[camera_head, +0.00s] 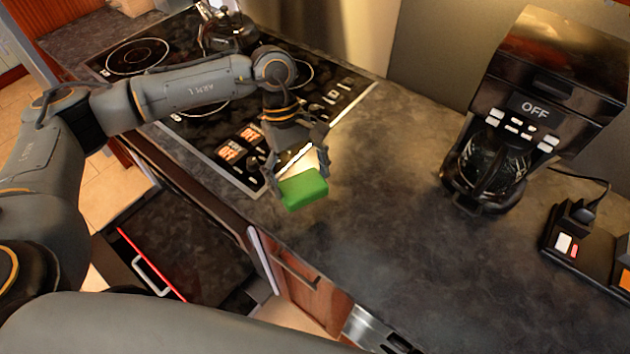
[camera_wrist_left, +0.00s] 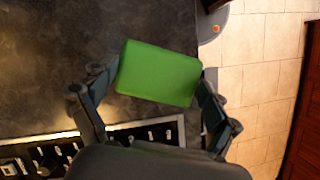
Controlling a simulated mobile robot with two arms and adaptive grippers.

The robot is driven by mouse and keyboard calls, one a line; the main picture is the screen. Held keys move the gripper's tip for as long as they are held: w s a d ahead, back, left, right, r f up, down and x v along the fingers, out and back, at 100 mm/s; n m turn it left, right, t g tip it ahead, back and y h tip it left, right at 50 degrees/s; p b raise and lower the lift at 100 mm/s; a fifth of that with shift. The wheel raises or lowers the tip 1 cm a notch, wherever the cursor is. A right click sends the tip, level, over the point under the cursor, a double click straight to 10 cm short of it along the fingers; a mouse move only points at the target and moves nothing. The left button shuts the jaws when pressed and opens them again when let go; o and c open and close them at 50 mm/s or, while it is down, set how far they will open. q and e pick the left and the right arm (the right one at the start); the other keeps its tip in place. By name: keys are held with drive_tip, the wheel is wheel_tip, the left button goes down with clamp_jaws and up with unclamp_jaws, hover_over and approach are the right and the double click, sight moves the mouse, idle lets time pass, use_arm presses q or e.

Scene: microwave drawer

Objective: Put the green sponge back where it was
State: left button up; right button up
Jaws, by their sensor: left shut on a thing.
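The green sponge (camera_head: 304,190) is a bright green block, held at the edge of the dark countertop beside the stove's front right corner. My left gripper (camera_head: 299,184) is shut on it, with a finger at each side. In the left wrist view the sponge (camera_wrist_left: 158,74) sits between the two fingers of the left gripper (camera_wrist_left: 158,84). I cannot tell how far it is above the counter. My right gripper does not show.
The stove (camera_head: 215,125) lies behind, with a kettle (camera_head: 228,28) on it. A coffee maker (camera_head: 515,110) reading OFF stands at right, near a power strip (camera_head: 580,245). The counter (camera_head: 385,200) between is clear. Below left, an open drawer (camera_head: 185,245) shows.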

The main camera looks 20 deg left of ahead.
sight(311, 174)
use_arm(q)
drive_tip(key=f, duration=0.1)
drive_tip(key=w+d+f, duration=0.1)
drive_tip(key=w+f+p, duration=0.1)
drive_tip(key=shift+d, duration=0.3)
drive_tip(key=shift+w+d+f, duration=0.1)
drive_tip(key=shift+d+f, duration=0.05)
drive_tip(key=shift+f, duration=0.05)
wheel_tip(311, 174, down, 3)
drive_tip(key=p, duration=0.2)
drive_tip(key=shift+w+d+p, duration=0.1)
drive_tip(key=shift+p, duration=0.2)
drive_tip(key=shift+f, duration=0.2)
drive_tip(key=shift+f+b, duration=0.2)
drive_tip(key=shift+b, duration=0.15)
drive_tip(key=o, duration=0.9)
drive_tip(key=shift+c, duration=0.2)
drive_tip(key=shift+r, duration=0.1)
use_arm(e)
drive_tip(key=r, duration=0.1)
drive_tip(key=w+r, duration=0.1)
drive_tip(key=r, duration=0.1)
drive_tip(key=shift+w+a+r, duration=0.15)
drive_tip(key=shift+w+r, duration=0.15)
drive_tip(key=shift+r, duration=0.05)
